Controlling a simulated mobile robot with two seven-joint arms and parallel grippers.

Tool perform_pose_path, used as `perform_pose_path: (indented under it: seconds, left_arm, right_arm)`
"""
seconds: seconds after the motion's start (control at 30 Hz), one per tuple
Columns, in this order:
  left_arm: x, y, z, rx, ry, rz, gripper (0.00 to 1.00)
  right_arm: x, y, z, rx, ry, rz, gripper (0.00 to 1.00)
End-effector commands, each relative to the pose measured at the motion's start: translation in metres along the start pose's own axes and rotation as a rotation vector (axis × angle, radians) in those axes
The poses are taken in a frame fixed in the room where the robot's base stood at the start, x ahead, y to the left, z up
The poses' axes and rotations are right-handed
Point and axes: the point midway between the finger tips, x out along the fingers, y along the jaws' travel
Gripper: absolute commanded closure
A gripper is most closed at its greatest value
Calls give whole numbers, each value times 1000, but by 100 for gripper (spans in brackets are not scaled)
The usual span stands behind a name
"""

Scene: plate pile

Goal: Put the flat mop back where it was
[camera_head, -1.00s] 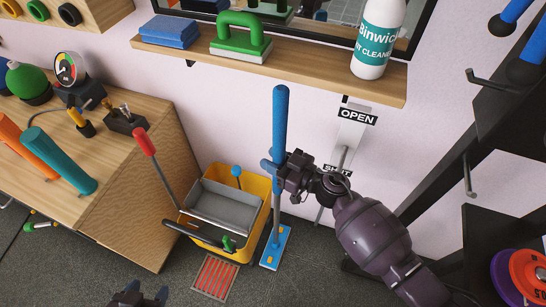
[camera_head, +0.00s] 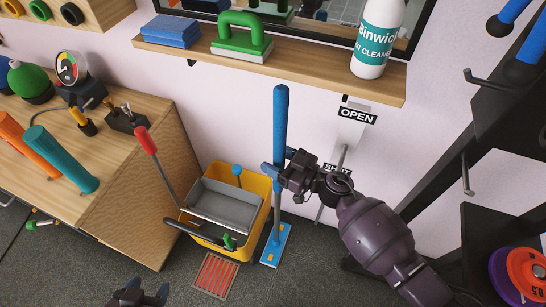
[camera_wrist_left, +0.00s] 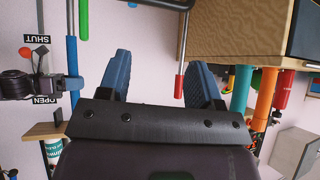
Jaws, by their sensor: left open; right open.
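The flat mop (camera_head: 280,120) stands upright in the head view, its blue handle beside the wall and its flat blue head (camera_head: 276,246) on the floor right of the yellow bucket. My right gripper (camera_head: 279,162) is open at the handle's mid-height, its blue fingertips showing on either side of the handle. I cannot tell whether they touch it. The handle also shows at the left of the left wrist view (camera_wrist_left: 72,60). My left gripper (camera_head: 142,294) is open and empty at the bottom of the head view; its blue fingers (camera_wrist_left: 160,75) are apart in the wrist view.
The yellow bucket (camera_head: 258,188) with a grey wringer and red-gripped lever (camera_head: 147,140) stands left of the mop. A red floor grate (camera_head: 215,275) lies in front. A wooden shelf (camera_head: 300,70) juts out above. A workbench (camera_head: 135,215) stands left, a black rack (camera_head: 490,140) right.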

Motion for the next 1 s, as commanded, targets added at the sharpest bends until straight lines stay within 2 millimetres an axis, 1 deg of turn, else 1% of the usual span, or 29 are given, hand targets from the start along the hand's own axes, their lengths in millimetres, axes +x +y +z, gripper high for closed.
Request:
perform_pose_path:
  seconds: [0.03,0.1,0.3,0.5,0.6,0.7,1.0]
  left_arm:
    - [-2,-1,-6,0,10,-1,41]
    - [-4,-1,-11,0,20,-2,41]
    - [-8,0,-24,-2,46,-2,41]
    - [-10,0,-26,-6,49,-2,41]
    - [-10,0,-24,-8,44,-3,41]
    - [-10,0,-24,-9,44,-4,41]
    - [-11,0,-25,-9,45,-4,41]
  right_arm:
    - [-8,1,-4,-4,0,2,42]
    - [-21,2,-5,-6,1,3,42]
    - [-60,1,-5,-6,1,1,42]
    - [-92,1,-3,-4,1,1,42]
    - [-103,1,-2,-3,0,1,42]
    - [-108,0,-2,-2,1,1,42]
    - [-111,0,-1,-1,1,1,42]
